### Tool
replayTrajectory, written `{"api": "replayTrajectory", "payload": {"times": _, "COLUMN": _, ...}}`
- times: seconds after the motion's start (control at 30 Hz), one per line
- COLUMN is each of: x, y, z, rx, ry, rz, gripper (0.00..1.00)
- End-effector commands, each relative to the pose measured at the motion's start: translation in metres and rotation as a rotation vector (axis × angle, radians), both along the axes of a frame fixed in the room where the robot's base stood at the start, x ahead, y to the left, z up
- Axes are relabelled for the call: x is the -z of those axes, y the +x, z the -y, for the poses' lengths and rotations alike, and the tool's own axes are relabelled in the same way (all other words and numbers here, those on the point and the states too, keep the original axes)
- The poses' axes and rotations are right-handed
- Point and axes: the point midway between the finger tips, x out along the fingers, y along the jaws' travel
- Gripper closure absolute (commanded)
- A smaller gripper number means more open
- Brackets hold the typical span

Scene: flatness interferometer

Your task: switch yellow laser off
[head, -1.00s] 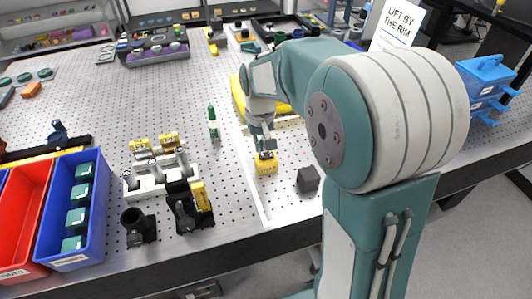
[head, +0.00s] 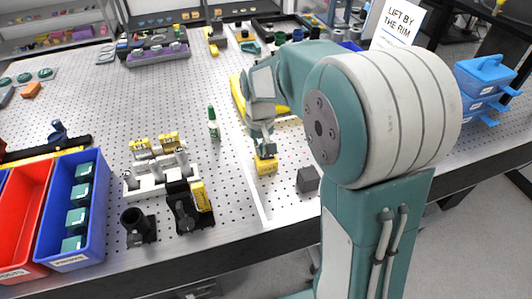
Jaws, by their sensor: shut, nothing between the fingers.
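A small yellow box-shaped unit (head: 266,166) sits on the perforated table right of centre; it may be the yellow laser, but its switch cannot be made out. My gripper (head: 264,152) points down at the top of this unit, its fingers shut and empty. The fingertips overlap the unit's top edge in the picture, and I cannot tell whether they touch. Other yellow-labelled parts (head: 168,141) sit on a white rack (head: 158,184) to the left. A black mount with a yellow label (head: 201,196) stands in front of the rack.
A dark grey cube (head: 308,179) stands close to the right of the yellow unit. A green-capped bottle (head: 213,124) stands to the left, and a curved yellow object (head: 238,94) lies behind my gripper. Blue (head: 97,215) and red (head: 22,225) bins stand at the left front.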

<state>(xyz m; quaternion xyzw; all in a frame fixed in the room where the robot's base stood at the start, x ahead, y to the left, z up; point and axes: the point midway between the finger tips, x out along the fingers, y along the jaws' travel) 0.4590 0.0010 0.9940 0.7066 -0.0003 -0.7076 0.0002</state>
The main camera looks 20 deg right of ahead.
Motion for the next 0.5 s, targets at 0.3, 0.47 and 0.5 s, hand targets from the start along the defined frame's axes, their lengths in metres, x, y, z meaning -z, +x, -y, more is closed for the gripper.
{"api": "replayTrajectory", "payload": {"times": 0.3, "x": 0.0043, "y": 0.0000, "z": 0.0000, "rx": 0.000, "ry": 0.000, "rz": 0.000, "gripper": 1.00}}
{"api": "replayTrajectory", "payload": {"times": 0.47, "x": 0.0063, "y": -0.0001, "z": 0.0000, "rx": 0.000, "ry": 0.000, "rz": 0.000, "gripper": 1.00}}
{"api": "replayTrajectory", "payload": {"times": 0.5, "x": 0.0068, "y": -0.0001, "z": 0.0000, "rx": 0.000, "ry": 0.000, "rz": 0.000, "gripper": 1.00}}
